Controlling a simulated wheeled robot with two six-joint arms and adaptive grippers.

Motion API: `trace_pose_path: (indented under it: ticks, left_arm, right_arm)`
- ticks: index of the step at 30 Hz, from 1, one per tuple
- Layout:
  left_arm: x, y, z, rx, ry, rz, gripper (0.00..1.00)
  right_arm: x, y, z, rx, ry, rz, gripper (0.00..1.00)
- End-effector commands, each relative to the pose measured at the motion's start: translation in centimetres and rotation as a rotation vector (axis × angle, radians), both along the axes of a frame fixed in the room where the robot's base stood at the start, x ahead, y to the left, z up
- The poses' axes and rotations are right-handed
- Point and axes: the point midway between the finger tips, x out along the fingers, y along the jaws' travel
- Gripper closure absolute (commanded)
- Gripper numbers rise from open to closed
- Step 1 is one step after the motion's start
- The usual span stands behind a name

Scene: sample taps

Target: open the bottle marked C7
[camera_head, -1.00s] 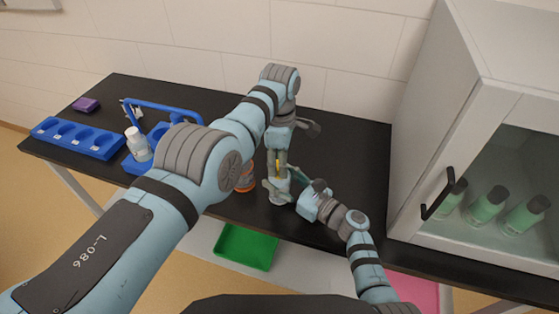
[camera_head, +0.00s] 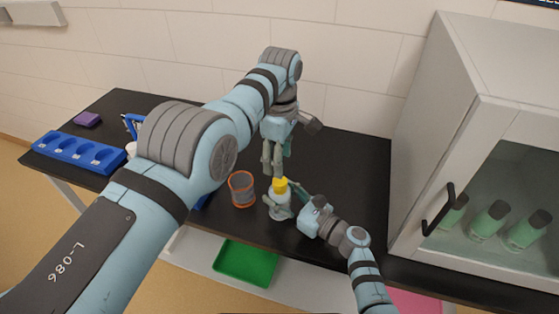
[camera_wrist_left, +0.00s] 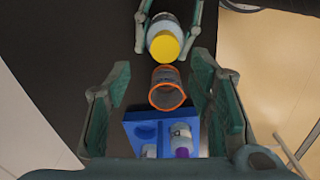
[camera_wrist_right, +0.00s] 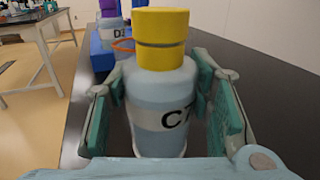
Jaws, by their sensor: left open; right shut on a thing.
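The bottle marked C7 (camera_wrist_right: 160,115) is pale blue with a white label and stands upright near the table's front edge. Its yellow cap (camera_wrist_right: 161,38) sits on top, with a thin dark line around its lower part. It also shows in the left wrist view, the cap (camera_wrist_left: 164,46) facing up. My right gripper (camera_head: 279,206) is shut around the bottle's body from the right, below the cap. My left gripper (camera_head: 272,174) is open and empty, pointing down just above the cap and a little to its left, apart from it.
An orange-rimmed clear cup (camera_head: 242,190) stands left of the bottle. A blue rack (camera_head: 80,153) and a purple block (camera_head: 87,119) lie at the far left. A cabinet (camera_head: 480,190) with green bottles stands right. A green tray (camera_head: 246,263) sits below the tabletop.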

Motion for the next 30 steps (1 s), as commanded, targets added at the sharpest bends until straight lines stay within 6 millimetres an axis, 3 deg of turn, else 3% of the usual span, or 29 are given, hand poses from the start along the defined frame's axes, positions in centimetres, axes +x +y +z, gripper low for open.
trace_pose_path:
  ticks: [12,15,18,21,25,30]
  left_arm:
    - [-0.3,0.0,1.6,0.037,0.007,-1.860,0.51]
    - [-0.5,0.0,1.5,0.036,0.008,-2.225,0.51]
    - [-0.6,0.0,1.5,0.037,0.008,-2.468,0.51]
    - [-0.6,0.0,1.3,0.036,0.007,-2.590,0.51]
    - [-0.6,0.0,-0.3,0.034,0.009,-2.623,0.51]
    - [-0.6,0.0,-3.8,0.034,0.009,-2.621,0.51]
  right_arm:
    - [-0.1,0.0,-0.3,-0.004,0.005,0.000,1.00]
    - [-0.1,0.0,-0.3,-0.004,0.005,0.000,1.00]
    - [-0.1,0.0,-0.3,-0.004,0.005,0.000,1.00]
    - [-0.1,0.0,-0.3,-0.003,0.004,0.000,1.00]
    - [-0.1,0.0,-0.3,-0.003,0.004,0.000,1.00]
    - [-0.1,0.0,-0.3,-0.003,0.005,0.000,1.00]
